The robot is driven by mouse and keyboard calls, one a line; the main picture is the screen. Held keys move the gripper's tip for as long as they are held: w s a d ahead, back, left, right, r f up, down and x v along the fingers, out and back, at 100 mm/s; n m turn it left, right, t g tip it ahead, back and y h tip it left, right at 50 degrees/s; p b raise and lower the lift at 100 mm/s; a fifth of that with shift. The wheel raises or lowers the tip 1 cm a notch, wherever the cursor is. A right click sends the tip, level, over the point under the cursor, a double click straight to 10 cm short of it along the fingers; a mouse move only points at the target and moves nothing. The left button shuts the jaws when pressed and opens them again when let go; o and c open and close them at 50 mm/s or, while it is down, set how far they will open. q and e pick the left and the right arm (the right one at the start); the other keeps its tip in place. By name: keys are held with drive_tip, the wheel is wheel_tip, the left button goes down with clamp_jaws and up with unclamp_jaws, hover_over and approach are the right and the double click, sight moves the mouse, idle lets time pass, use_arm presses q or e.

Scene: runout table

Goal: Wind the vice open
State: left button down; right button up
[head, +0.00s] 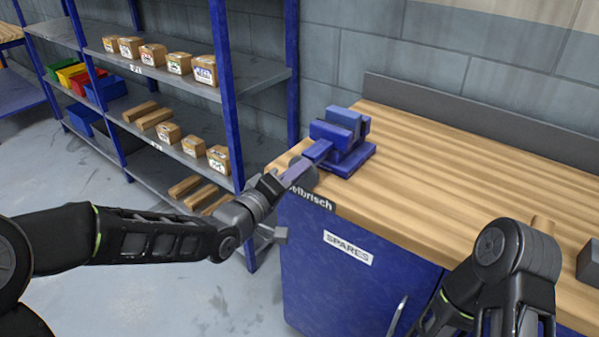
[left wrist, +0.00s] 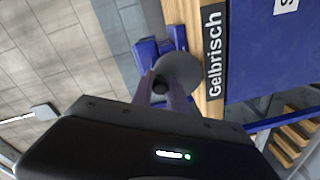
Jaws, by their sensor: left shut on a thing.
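The blue vice (head: 345,150) stands on the near left corner of the wooden workbench, its screw end towards my left arm. A round grey disc (head: 303,172) sits at that end, and it shows in the left wrist view (left wrist: 182,70) in front of the blue vice body (left wrist: 148,50). My left gripper (head: 285,184) is at this disc, its fingers (left wrist: 165,95) shut on the vice handle, which they mostly hide. How far apart the vice jaws are is unclear. My right arm is at the lower right, but its gripper is not in view.
The workbench (head: 450,185) has a blue cabinet labelled SPARES below. A wooden cylinder (head: 543,224) and a grey block (head: 588,262) are at its right. Blue-framed shelves (head: 228,100) with small boxes stand behind my left arm. The bench middle is clear.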

use_arm(q)
drive_tip(key=shift+w+a+f+n+g+h+p, duration=0.1)
drive_tip(key=shift+w+a+f+n+h+p, duration=0.65)
drive_tip(key=shift+n, duration=2.65)
drive_tip(key=shift+a+f+n+g+y+p, duration=0.1)
drive_tip(key=shift+a+f+n+y+p, duration=0.2)
drive_tip(key=shift+n+p, duration=2.15)
drive_tip(key=shift+w+a+f+n+g+h+p, duration=0.1)
drive_tip(key=shift+w+a+f+n+h, duration=0.4)
drive_tip(key=shift+n, duration=3.85)
drive_tip(key=shift+s+a+r+y, duration=0.1)
drive_tip(key=shift+y, duration=0.15)
drive_tip(key=c, duration=1.3)
unclamp_jaws()
drive_tip(key=shift+r, duration=0.1)
